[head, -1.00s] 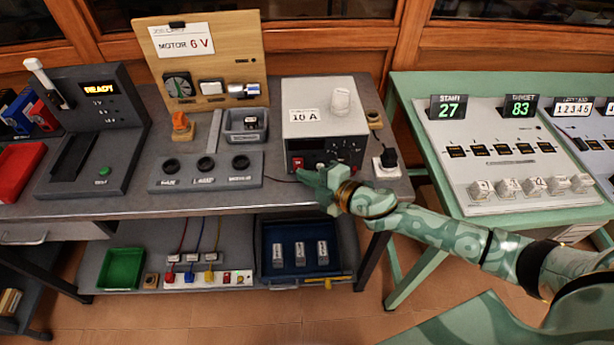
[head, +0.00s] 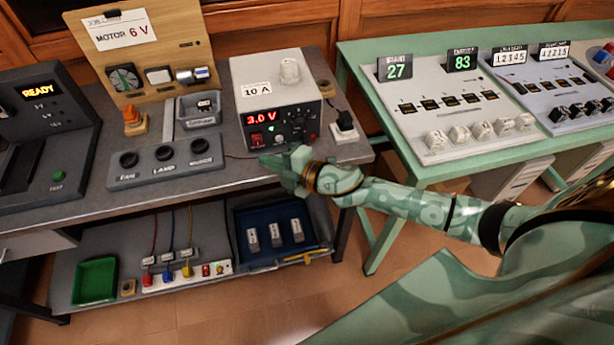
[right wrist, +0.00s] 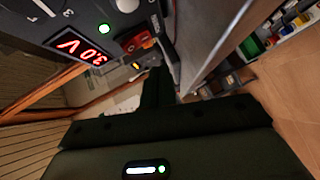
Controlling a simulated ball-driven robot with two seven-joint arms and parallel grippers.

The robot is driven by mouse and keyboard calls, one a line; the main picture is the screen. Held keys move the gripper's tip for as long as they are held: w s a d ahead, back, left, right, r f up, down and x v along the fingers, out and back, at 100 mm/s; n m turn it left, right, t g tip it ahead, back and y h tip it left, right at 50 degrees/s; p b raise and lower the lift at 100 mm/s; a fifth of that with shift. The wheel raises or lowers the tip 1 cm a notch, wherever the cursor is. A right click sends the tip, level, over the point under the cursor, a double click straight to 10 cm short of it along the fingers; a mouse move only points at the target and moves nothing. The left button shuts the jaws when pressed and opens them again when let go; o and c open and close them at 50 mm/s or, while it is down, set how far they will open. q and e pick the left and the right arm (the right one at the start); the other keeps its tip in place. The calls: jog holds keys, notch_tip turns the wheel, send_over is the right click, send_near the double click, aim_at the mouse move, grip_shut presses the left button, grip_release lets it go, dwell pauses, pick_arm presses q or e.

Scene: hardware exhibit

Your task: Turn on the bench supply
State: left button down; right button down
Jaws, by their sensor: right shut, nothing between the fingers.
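The bench supply (head: 275,78) is a white-topped box with a dark front, standing on the grey bench and labelled 10 A. Its red display (head: 262,118) is lit and reads 3.0 V; it also shows lit in the right wrist view (right wrist: 82,52). A red switch (head: 257,139) sits low on the left of the front; it is partly visible in the right wrist view (right wrist: 140,42). A green light (right wrist: 103,29) glows on the panel. My right gripper (head: 270,162) is shut and empty, just in front of and below the switch. My left gripper is not in view.
A grey strip with several black knobs (head: 165,160) lies left of the supply. A black plug (head: 343,120) sits to its right. A wooden board (head: 140,40) reads MOTOR 6 V. A green table (head: 380,110) with panels stands right. A lower shelf holds a blue tray (head: 246,262).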

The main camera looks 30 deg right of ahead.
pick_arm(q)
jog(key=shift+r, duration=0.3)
pick_arm(e)
jog(key=f+v, duration=0.2)
jog(key=v, duration=0.8)
jog(key=shift+s, duration=0.15)
jog(key=shift+r, duration=0.1)
